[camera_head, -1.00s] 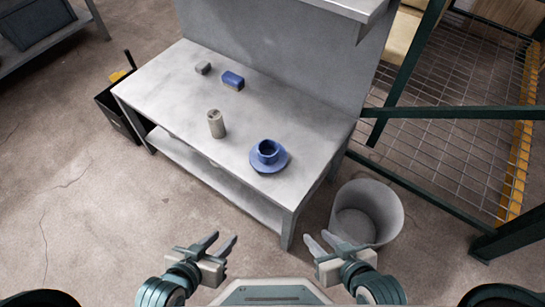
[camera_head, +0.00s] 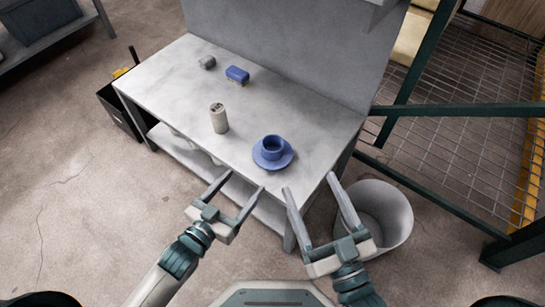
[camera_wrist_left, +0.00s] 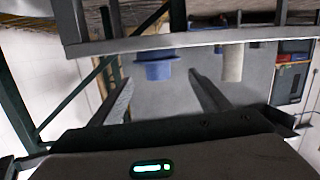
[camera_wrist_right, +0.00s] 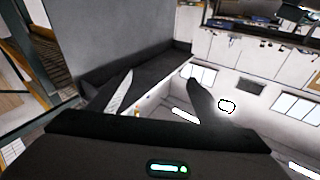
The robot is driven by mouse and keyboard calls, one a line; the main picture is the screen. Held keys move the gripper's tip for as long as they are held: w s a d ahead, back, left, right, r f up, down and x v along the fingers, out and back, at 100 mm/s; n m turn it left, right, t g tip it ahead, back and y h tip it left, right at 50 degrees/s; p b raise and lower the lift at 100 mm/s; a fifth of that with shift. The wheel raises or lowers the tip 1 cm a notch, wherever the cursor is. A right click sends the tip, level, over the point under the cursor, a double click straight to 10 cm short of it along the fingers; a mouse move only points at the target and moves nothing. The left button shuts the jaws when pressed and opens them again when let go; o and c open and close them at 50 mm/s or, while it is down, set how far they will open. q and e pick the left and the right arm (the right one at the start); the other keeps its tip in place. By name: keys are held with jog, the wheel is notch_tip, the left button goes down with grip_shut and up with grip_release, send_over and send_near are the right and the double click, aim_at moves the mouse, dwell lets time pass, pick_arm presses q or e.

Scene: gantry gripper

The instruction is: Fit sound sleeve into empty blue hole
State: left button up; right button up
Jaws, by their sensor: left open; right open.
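A blue flanged piece with a round collar and open hole (camera_head: 273,148) stands near the workbench's right front. It also shows in the left wrist view (camera_wrist_left: 157,66). A beige-grey upright cylinder (camera_head: 219,118) with dark marks on its top stands left of it, and shows in the left wrist view (camera_wrist_left: 232,62). A small grey cylinder (camera_head: 207,62) lies farther back. I cannot tell which one is the sound sleeve. My left gripper (camera_head: 246,181) is open and empty by the bench's front edge. My right gripper (camera_head: 309,182) is open and empty by the front right corner.
The grey workbench (camera_head: 170,84) has a blue block (camera_head: 237,74) with a yellowish underside near its back panel (camera_head: 280,40). A grey bin (camera_head: 395,225) stands on the floor to the right. A black box (camera_head: 120,105) is at the left. The bench's left half is mostly clear.

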aim_at(267, 155)
pick_arm(q)
jog(key=shift+w+d+r+m+h+b, duration=0.1)
jog(key=shift+w+d+m+h+b, duration=0.1)
jog(key=shift+w+m+h, duration=0.35)
jog(key=shift+w+d+m+h+b, duration=0.15)
jog(key=shift+w+m+h+b, duration=0.15)
jog(key=shift+h, duration=0.35)
pick_arm(e)
jog(key=r+t, duration=0.1)
jog(key=s+r+t, duration=0.1)
jog(key=r, duration=0.1)
jog(key=s+r+t+y, duration=0.1)
jog(key=shift+s+r, duration=0.15)
jog(key=shift+r, duration=0.25)
pick_arm(q)
jog(key=shift+w+d, duration=0.1)
